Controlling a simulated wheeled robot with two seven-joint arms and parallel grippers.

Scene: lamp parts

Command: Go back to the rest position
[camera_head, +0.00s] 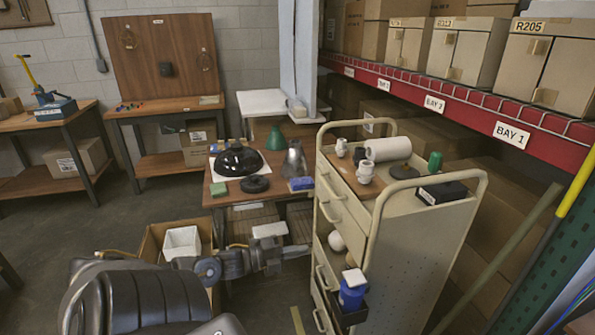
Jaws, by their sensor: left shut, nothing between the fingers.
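My left arm reaches in from the lower left, and its gripper (292,252) is shut and empty. It hangs between the small wooden table (225,199) and the beige drawer cart (400,255), apart from the things on both. On the table are a black dome-shaped shade (237,158), a dark round disc (255,184), a green cone (275,139) and a grey cone (294,160). My right gripper is out of view.
The cart top holds a white cylinder (388,149), small white parts (364,172), a green piece (435,161) and a black box (442,192). A cardboard box (152,246) with a white bin (182,243) stands near my arm. Shelving (480,108) lines the right. Floor is free at left.

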